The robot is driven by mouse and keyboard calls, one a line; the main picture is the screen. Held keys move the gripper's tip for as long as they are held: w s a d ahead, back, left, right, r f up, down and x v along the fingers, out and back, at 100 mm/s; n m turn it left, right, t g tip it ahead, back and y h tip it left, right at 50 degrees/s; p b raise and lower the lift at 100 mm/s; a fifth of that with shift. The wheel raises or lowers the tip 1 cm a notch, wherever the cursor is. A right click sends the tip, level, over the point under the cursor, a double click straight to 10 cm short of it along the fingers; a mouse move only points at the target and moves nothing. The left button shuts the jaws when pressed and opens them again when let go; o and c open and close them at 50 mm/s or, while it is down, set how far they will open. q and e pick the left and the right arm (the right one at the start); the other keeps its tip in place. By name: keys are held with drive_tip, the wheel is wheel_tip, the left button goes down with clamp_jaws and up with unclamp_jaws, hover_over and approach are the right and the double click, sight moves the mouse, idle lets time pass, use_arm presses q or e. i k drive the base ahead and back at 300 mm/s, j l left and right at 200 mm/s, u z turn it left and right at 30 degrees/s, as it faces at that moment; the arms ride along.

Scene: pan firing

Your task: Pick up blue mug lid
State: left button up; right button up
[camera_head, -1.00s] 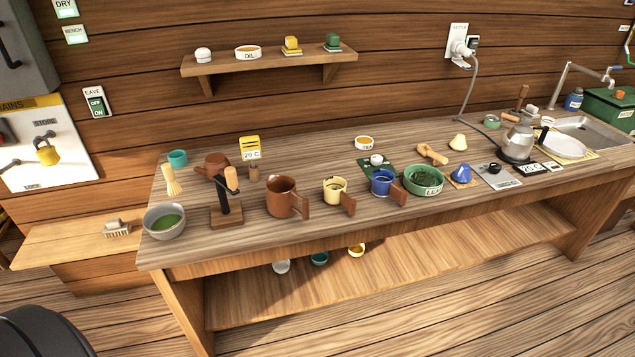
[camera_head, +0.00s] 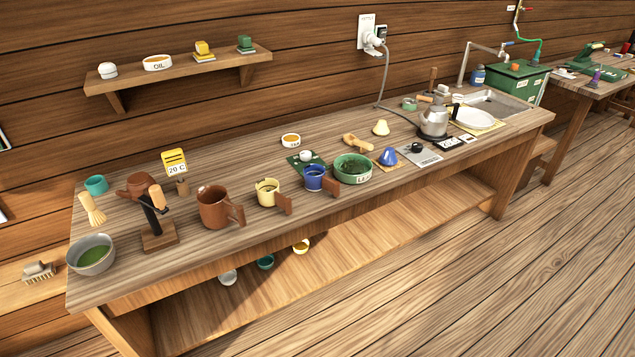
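A blue cone-shaped piece (camera_head: 388,156), which looks like the blue mug lid, sits on a small orange-brown mat (camera_head: 378,164) on the bench. It is right of the green bowl of leaves (camera_head: 353,175). The blue mug (camera_head: 315,178), with a wooden handle, stands left of that bowl. Its top looks uncovered. Neither of my grippers is in view.
On the wooden bench (camera_head: 210,252) a yellow mug (camera_head: 268,193) and a brown mug (camera_head: 213,208) stand left of the blue mug. A pale yellow cone (camera_head: 381,128) lies behind the blue one. A grey plate (camera_head: 418,155) and a kettle (camera_head: 433,122) are to its right.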

sight(388, 157)
drive_tip(key=i+l+z, duration=0.15)
drive_tip(key=z, duration=0.2)
drive_tip(key=i+l+z, duration=0.25)
drive_tip(key=z, duration=0.15)
